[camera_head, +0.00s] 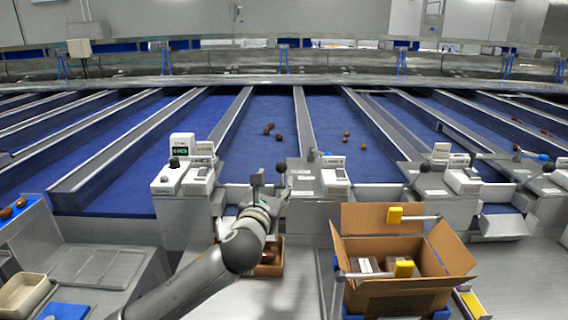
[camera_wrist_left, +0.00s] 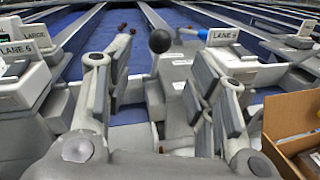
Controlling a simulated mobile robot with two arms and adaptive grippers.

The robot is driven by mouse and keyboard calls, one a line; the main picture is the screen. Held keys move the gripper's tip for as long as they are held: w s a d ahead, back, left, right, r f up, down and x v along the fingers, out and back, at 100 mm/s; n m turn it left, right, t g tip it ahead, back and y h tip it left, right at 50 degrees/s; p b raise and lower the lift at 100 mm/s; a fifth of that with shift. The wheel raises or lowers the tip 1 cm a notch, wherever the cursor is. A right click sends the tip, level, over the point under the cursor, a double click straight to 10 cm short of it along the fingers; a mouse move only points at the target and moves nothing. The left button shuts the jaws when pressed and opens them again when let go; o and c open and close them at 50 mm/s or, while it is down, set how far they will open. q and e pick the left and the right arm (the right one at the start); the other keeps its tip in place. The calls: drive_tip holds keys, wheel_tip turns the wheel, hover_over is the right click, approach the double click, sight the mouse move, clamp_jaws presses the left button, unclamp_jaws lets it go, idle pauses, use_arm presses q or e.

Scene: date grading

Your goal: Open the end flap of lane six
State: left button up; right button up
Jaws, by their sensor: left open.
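My left gripper (camera_head: 269,184) is open at the lane ends, in front of a blue lane (camera_head: 262,125) with a few dates. In the left wrist view its fingers (camera_wrist_left: 162,78) stand apart with nothing between their pads. A black ball knob (camera_wrist_left: 160,40) on a grey lever shows between and beyond the fingertips; I see no contact. The knob also shows in the head view (camera_head: 281,167), just beside the gripper. A LANE 6 sign (camera_wrist_left: 24,48) is on the unit at left; another lane sign (camera_wrist_left: 222,37) stands at right. The flap itself is largely hidden by the fingers. My right gripper is not in view.
An open cardboard box (camera_head: 455,250) with packs inside stands right of my arm. A small brown bin (camera_head: 277,268) with dates sits beneath the gripper. A grey tray (camera_head: 95,267) and a beige tub (camera_head: 22,295) are at left. Scale units line the lane ends.

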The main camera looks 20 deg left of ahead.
sight(280, 169)
use_arm(q)
drive_tip(key=w, duration=0.3)
drive_tip(key=shift+w+a+r, duration=0.1)
drive_tip(key=shift+w+r, duration=0.05)
drive_tip(key=shift+w, duration=0.15)
drive_tip(key=w, duration=0.3)
drive_tip(key=w+p, duration=0.1)
drive_tip(key=w, duration=0.1)
drive_tip(key=shift+w+a, duration=0.15)
drive_tip(key=shift+a, duration=0.1)
drive_tip(key=shift+w, duration=0.6)
clamp_jaws()
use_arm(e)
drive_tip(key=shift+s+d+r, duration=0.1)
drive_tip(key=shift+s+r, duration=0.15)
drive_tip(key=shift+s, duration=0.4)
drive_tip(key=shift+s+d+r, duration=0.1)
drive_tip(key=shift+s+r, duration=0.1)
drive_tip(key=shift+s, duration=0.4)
